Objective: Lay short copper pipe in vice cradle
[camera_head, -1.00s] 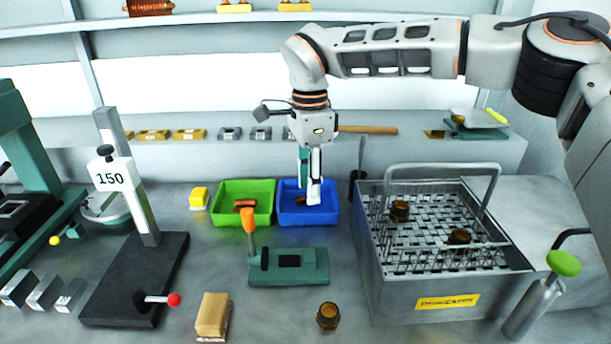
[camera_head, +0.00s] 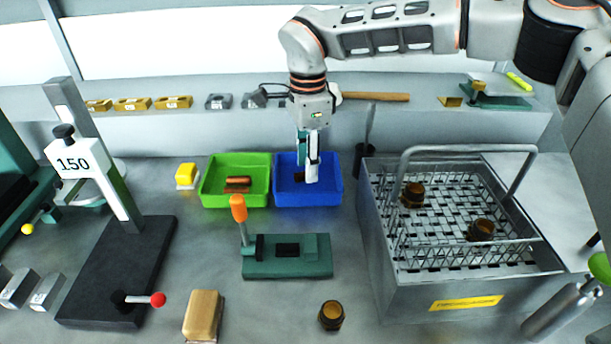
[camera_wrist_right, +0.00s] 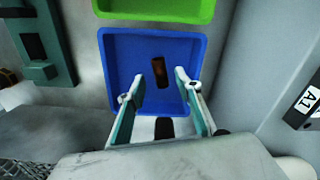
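A short brown copper-coloured pipe (camera_wrist_right: 159,72) lies in the blue bin (camera_wrist_right: 118,50), which is also in the head view (camera_head: 330,197). My right gripper (camera_wrist_right: 160,86) points down at the blue bin, its two fingers apart and the pipe just beyond and between the tips. It also shows in the head view (camera_head: 309,178), where it mostly covers the pipe. I cannot tell the height of the tips above the bin floor. The green vice (camera_head: 310,262) with an orange-tipped lever stands in front of the bins, its dark cradle empty. My left gripper is not in view.
A green bin (camera_head: 210,202) with copper pieces (camera_head: 237,184) adjoins the blue bin. A metal tank (camera_head: 372,260) with a mesh basket stands on the right. A brown fitting (camera_head: 331,315), a tan block (camera_head: 203,313) and a black-based stand (camera_head: 100,295) are nearer.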

